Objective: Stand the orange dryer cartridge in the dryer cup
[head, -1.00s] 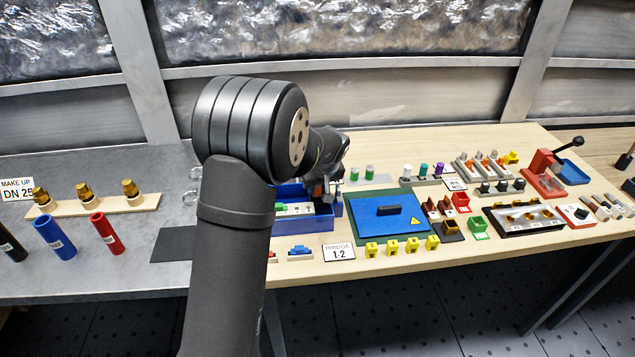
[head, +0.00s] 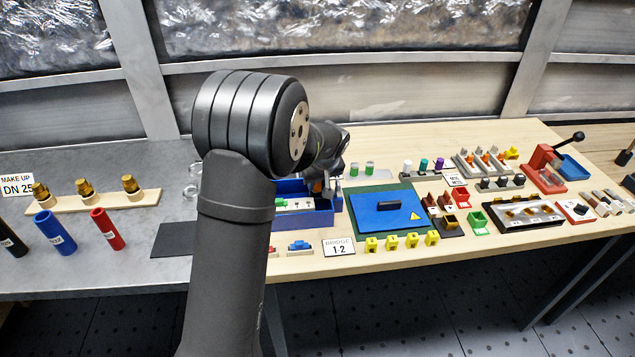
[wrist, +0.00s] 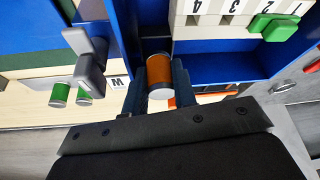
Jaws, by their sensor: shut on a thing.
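The orange dryer cartridge (wrist: 159,72), an orange cylinder with pale ends, is held between the two fingers of my gripper (wrist: 163,84) in the wrist view. My gripper is shut on it, at the blue box (wrist: 216,55). In the head view my gripper (head: 322,188) is at the right end of that blue box (head: 305,222), largely hidden by my arm. I cannot make out the dryer cup for sure; the cartridge's far end is close to the box wall, and I cannot tell whether it is inside a cup.
A grey lever-like fitting (wrist: 88,62) stands left of the cartridge in the wrist view. A numbered white block with a green piece (wrist: 274,27) is in the box. Green-and-white cylinders (head: 370,168) stand behind. A blue panel (head: 386,212) lies to the right.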

